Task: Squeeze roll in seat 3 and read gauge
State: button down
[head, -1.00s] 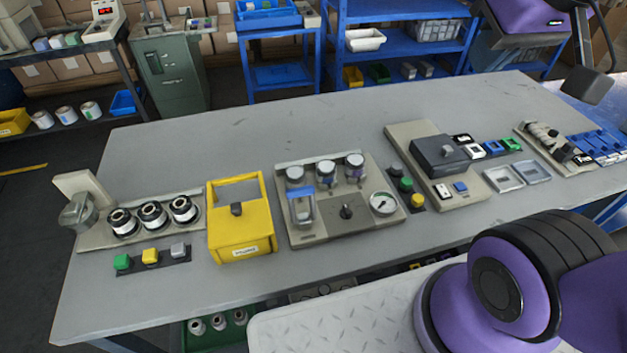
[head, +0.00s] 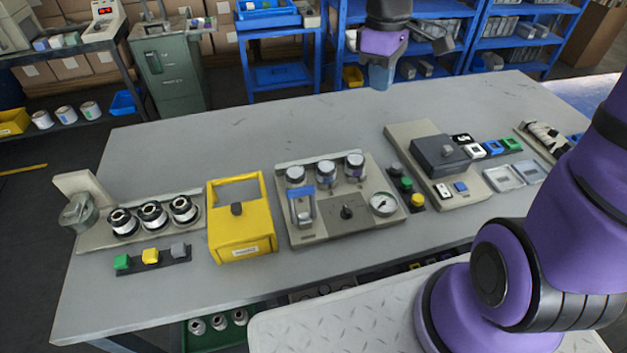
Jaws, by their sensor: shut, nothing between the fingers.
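Three black-and-silver rolls sit in a row on a beige base at the left of the table: a left roll (head: 123,222), a middle roll (head: 152,214) and a right roll (head: 183,209). I see no readable seat numbers. A round white gauge (head: 383,204) is on the front right of the grey panel (head: 345,230); its reading is too small to make out. My gripper (head: 378,78) hangs in the air at the top of the head view, beyond the far table edge in the picture. It is shut and empty, well away from the rolls and the gauge.
A yellow box with a handle (head: 240,238) stands between the rolls and the panel. Green, yellow and grey blocks (head: 151,257) lie in front of the rolls. A dark box on a beige base (head: 438,155) stands to the right. The table's back middle is clear.

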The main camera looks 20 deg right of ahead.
jog(key=w+a+f+n+g+y, duration=0.1)
jog(key=w+a+f+n+y, duration=0.1)
jog(key=f, duration=0.4)
jog(key=w+a+f+n+g+y, duration=0.2)
jog(key=w+f+n, duration=0.2)
jog(key=f, duration=0.3)
jog(key=w+a+f+n+g+y, duration=0.1)
jog(key=w+a+f+n+y, duration=0.1)
jog(key=w+f, duration=0.2)
notch_tip(320, 180, down, 4)
jog(key=shift+w+a+r+n+y, duration=0.15)
jog(key=shift+a+r+n+y, duration=0.15)
jog(key=shift+n, duration=0.1)
jog(key=shift+f, duration=0.15)
jog(key=shift+g, duration=0.3)
jog(key=x, duration=0.9)
jog(key=shift+a+f, duration=0.1)
jog(key=shift+a, duration=0.05)
jog(key=s, duration=0.3)
jog(key=shift+a, duration=0.4)
jog(key=shift+s+a, duration=0.1)
jog(key=shift+s, duration=0.5)
jog(key=shift+r, duration=0.2)
